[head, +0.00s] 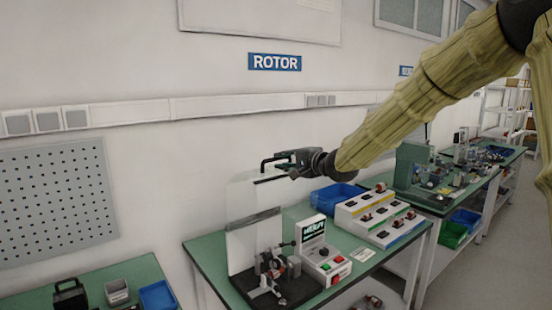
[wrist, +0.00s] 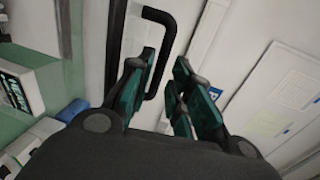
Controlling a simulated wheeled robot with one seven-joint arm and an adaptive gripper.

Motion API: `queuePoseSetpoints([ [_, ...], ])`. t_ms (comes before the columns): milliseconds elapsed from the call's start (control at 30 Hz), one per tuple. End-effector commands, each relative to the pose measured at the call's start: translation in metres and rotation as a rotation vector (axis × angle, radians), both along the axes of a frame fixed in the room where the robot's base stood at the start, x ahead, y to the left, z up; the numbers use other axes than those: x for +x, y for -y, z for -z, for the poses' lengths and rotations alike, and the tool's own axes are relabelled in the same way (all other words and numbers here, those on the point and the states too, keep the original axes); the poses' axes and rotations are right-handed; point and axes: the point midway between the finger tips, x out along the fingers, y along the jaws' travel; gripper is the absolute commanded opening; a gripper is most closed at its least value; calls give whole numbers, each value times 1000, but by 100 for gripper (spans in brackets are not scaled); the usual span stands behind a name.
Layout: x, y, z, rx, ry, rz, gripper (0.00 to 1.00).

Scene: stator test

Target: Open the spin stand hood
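The spin stand (head: 272,280) sits on the green bench, with small metal parts on a black base. My gripper (head: 296,163) is at the handle, from the right. In the wrist view my gripper's fingers (wrist: 160,88) are apart, and the handle bar shows in the gap, closer to the left finger. Contact is unclear.
A control box (head: 322,262) with coloured buttons stands right of the stand. Farther right are a white switch panel (head: 375,215) and a blue bin (head: 337,194). The wall is close behind the bench. Another bench (head: 110,275) is at left.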

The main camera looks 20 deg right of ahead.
Motion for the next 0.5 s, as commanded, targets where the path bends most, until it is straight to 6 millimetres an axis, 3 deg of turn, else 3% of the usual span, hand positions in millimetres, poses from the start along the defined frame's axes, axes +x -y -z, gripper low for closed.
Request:
queuePoseSetpoints([
  [300, 34, -13, 5, -1, -1, 0, 21],
  [500, 43, -16, 8, 0, -1, 0, 21],
])
